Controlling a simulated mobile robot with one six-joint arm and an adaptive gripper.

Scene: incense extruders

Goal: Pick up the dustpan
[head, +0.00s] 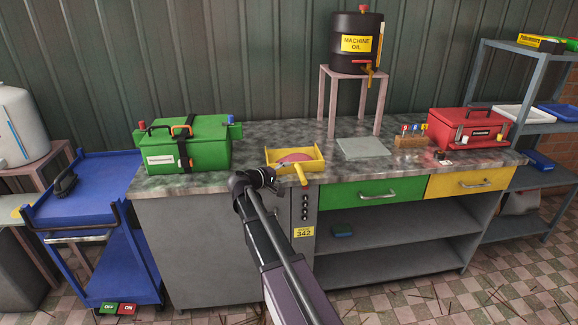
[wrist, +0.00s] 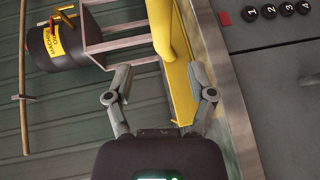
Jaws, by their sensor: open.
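The yellow dustpan (head: 316,166) lies on the worktop near its front edge, with reddish-pink material in its pan and its handle (head: 300,174) pointing toward me over the edge. In the wrist view the yellow dustpan (wrist: 184,100) lies between and beyond my fingers, with its rounded handle showing at the top. My gripper (wrist: 159,96) is open, its two fingers spread apart with nothing held. In the head view my arm reaches up to the front edge, just left of the handle; the fingertips are hard to make out there.
A green toolbox (head: 185,146) stands left on the worktop (head: 270,132). Right of the dustpan are a grey slab (head: 363,147), a small wooden rack (head: 411,141) and a red toolbox (head: 468,128). A machine oil drum (head: 354,58) stands behind on a stand. Drawers sit below the top.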

